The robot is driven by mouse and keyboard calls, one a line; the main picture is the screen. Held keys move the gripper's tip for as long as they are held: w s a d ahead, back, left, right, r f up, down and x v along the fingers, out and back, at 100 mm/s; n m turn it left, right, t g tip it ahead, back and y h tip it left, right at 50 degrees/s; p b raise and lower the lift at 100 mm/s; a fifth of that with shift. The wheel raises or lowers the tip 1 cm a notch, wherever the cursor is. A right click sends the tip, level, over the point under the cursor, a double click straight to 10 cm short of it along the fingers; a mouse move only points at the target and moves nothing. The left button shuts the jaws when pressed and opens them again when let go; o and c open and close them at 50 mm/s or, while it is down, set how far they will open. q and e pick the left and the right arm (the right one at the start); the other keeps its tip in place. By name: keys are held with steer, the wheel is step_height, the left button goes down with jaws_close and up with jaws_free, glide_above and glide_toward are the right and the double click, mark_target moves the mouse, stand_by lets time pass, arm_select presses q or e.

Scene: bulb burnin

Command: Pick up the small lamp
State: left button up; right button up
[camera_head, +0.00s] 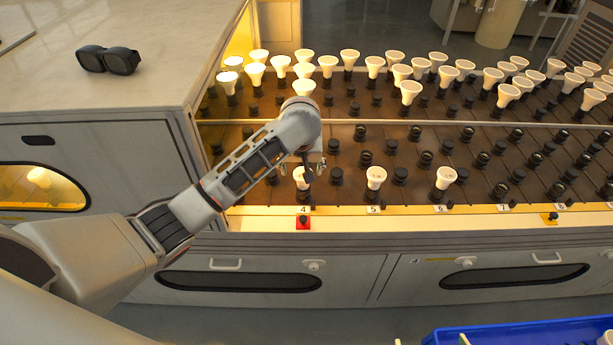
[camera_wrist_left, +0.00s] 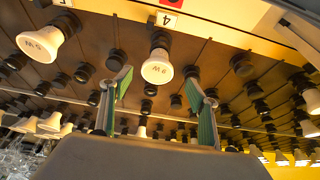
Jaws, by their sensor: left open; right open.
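A small white lamp (camera_head: 301,178) stands in a black socket in the front row, behind the label 4. My left gripper (camera_head: 308,163) is above and just behind it, partly covering it. In the left wrist view the lamp (camera_wrist_left: 157,68) shows its round face with a printed mark that I cannot read surely. My left gripper (camera_wrist_left: 158,82) is open there, its two green-lined fingers apart with the lamp between and beyond their tips. No contact can be made out. My right gripper is not in view.
Front-row lamps stand behind labels 5 (camera_head: 376,177) and 6 (camera_head: 445,177). Several taller lamps fill the back rows, with empty black sockets between. A blue crate (camera_head: 520,334) is at bottom right.

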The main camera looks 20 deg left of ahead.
mark_target(303, 183)
arm_select(q)
steer(key=shift+w+x, duration=0.1)
steer(key=shift+x, duration=1.35)
steer(key=shift+w+x, duration=0.15)
steer(key=shift+x, duration=1.35)
steer(key=shift+d+r, duration=0.1)
steer(key=c, duration=1.2)
